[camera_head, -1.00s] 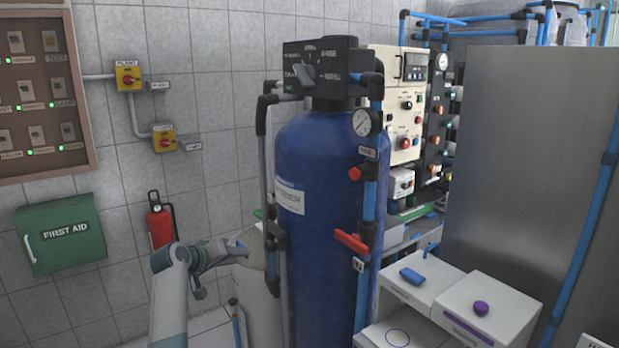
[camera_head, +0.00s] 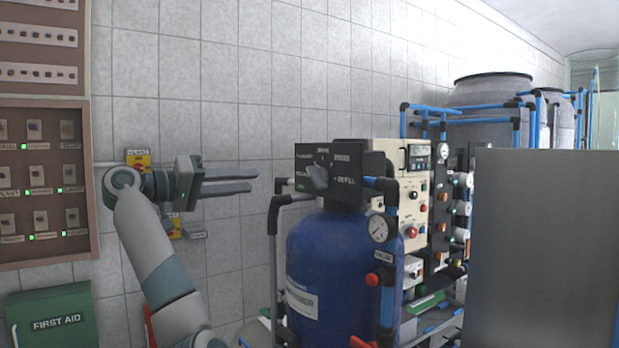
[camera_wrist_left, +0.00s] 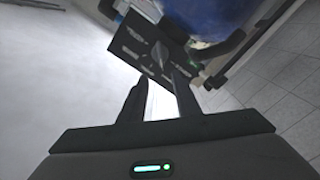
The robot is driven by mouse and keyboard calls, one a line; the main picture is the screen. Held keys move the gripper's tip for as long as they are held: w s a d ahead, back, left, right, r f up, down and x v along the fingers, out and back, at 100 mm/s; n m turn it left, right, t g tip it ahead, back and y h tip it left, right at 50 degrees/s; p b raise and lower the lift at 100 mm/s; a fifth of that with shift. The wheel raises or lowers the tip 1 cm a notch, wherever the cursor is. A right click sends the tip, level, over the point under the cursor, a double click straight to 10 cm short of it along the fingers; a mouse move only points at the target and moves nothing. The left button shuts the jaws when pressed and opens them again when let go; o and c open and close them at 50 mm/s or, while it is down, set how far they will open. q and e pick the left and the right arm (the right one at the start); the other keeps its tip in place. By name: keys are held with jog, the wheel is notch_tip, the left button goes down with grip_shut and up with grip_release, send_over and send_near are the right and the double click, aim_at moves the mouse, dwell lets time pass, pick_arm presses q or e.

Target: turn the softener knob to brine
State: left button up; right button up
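The softener is a blue tank (camera_head: 335,262) with a black control head (camera_head: 352,165) on top. The grey softener knob (camera_head: 318,177) sits on the head's front face among white labels, which are too small to read surely. My left gripper (camera_head: 255,181) is left of the control head, at about the knob's height, fingers pointing right and apart from it. In the left wrist view the gripper (camera_wrist_left: 158,85) has a gap between its fingers and holds nothing. Beyond the fingertips there, the black panel (camera_wrist_left: 128,45) and knob (camera_wrist_left: 158,51) appear tilted. My right gripper is not in view.
Grey pipes (camera_head: 272,245) and a gauge (camera_head: 379,228) flank the tank. A cream control panel (camera_head: 413,205) stands behind it to the right. A large metal panel (camera_head: 545,250) fills the right. The tiled wall, switch board (camera_head: 40,185) and first aid box (camera_head: 52,318) are at left.

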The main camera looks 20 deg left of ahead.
aim_at(311, 177)
pick_arm(q)
jog(key=shift+w, duration=0.1)
jog(key=p+x, duration=0.7)
jog(key=x, duration=0.8)
jog(key=shift+w+d+r+p, duration=0.1)
jog(key=shift+w+d+p, duration=0.05)
jog(key=shift+d+p, duration=0.15)
jog(key=shift+p+x, duration=0.35)
jog(key=shift+x, duration=0.5)
jog(key=shift+c, duration=0.6)
grip_shut()
